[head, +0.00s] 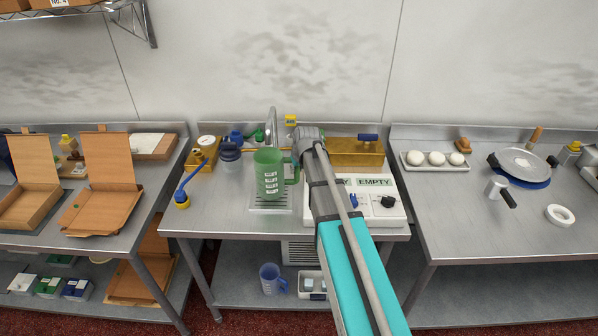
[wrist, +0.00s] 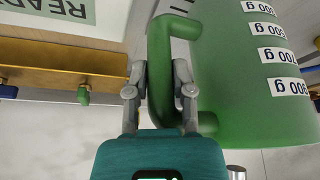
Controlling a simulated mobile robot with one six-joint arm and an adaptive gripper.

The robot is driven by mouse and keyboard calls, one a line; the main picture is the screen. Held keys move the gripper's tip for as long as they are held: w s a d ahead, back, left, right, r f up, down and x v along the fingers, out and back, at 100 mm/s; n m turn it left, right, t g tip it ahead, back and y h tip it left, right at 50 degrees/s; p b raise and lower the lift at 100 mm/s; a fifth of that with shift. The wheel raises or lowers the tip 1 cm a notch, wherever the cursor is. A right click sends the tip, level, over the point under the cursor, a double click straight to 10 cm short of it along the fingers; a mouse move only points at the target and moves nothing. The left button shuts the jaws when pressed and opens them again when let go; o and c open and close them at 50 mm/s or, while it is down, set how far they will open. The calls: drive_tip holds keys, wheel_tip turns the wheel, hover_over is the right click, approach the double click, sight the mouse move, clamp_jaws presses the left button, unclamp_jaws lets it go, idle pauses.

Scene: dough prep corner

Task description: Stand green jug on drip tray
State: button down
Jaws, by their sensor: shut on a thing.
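The green jug (head: 268,178) is a translucent green measuring jug with white gram labels. It looks upright in the head view, with its base over the metal drip tray (head: 270,210). I cannot tell whether the base touches the tray. In the wrist view the jug (wrist: 235,95) fills the right side, with its handle (wrist: 160,45) towards my gripper (wrist: 160,92). My gripper is shut on that handle, one finger on each side. In the head view my arm hides the gripper's fingers.
A tap (head: 272,125) rises behind the tray. A blue-lidded jar (head: 231,155) and a blue-handled tool (head: 190,180) stand to the left. A white control box (head: 392,203) sits right of the tray, partly behind my arm. Clear metal worktop (head: 215,210) lies front left.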

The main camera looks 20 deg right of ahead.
drive_tip(key=shift+w+d, duration=0.2)
drive_tip(key=shift+w, duration=0.3)
drive_tip(key=shift+d+b+x, duration=0.15)
drive_tip(key=shift+b+x, duration=0.75)
drive_tip(key=shift+x, duration=0.05)
drive_tip(key=shift+d+b+x, duration=0.15)
drive_tip(key=shift+b+x, duration=0.75)
drive_tip(key=shift+f, duration=0.15)
drive_tip(key=shift+c, duration=2.4)
unclamp_jaws()
drive_tip(key=p+v, duration=1.1)
drive_tip(key=v, duration=0.1)
